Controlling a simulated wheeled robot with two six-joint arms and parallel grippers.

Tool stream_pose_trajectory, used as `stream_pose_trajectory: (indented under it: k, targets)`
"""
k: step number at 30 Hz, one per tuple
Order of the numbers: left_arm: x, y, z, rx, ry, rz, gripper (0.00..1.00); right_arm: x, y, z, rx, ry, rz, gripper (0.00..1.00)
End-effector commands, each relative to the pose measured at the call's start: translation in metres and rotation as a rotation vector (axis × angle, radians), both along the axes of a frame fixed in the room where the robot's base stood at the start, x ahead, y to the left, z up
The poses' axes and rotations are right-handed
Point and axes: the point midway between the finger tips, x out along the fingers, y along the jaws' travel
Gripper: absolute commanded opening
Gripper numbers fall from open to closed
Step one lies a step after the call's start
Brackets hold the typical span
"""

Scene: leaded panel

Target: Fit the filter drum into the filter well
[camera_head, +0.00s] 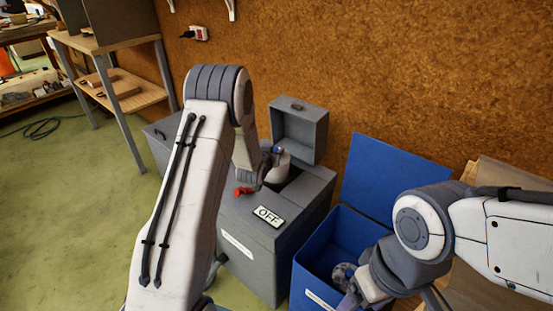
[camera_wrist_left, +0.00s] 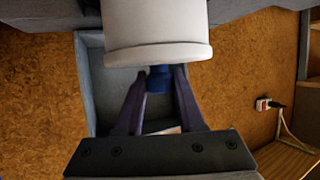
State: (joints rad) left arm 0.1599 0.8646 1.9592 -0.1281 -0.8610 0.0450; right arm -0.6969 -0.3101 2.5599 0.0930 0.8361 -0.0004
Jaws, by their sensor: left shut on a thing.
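The filter drum (camera_head: 280,171) is white with a blue knob and is at the opening on top of the grey cabinet (camera_head: 262,248). My left gripper (camera_head: 275,153) is shut on the drum's blue knob, which also shows in the left wrist view (camera_wrist_left: 158,80) between the two fingers. There the white drum (camera_wrist_left: 158,30) fills the top middle. The filter well (camera_head: 294,173) is a dark opening, partly hidden by the drum and my left arm. I cannot tell how deep the drum sits in it. My right gripper (camera_head: 352,294) is low over the blue bin; its jaws are unclear.
The cabinet's grey lid (camera_head: 300,132) stands open behind the well. A red handle (camera_head: 243,190) and an OFF sign (camera_head: 268,216) are on the cabinet top. A blue bin (camera_head: 334,233) with its lid up stands to the right, with a grey round thing (camera_head: 343,273) inside.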

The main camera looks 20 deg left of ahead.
Motion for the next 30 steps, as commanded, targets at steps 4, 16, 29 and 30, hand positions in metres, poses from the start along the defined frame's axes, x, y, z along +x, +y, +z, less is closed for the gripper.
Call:
stream_pose_trajectory:
  k: [4, 16, 29, 30]
  targets:
    - [0.001, -0.001, -0.015, 0.001, -0.004, 0.000, 0.00, 0.000, 0.000, -0.011, 0.000, 0.000, 0.000, 0.72]
    - [0.001, -0.001, -0.020, 0.001, -0.004, 0.000, 0.00, 0.000, 0.000, -0.016, 0.000, 0.000, 0.000, 0.72]
    - [0.000, 0.000, -0.026, 0.000, -0.001, 0.000, 0.68, 0.000, 0.000, -0.020, 0.000, 0.000, 0.000, 0.72]
    - [0.000, 0.000, -0.026, 0.000, -0.001, 0.000, 0.68, 0.000, 0.000, -0.020, 0.000, 0.000, 0.000, 0.72]
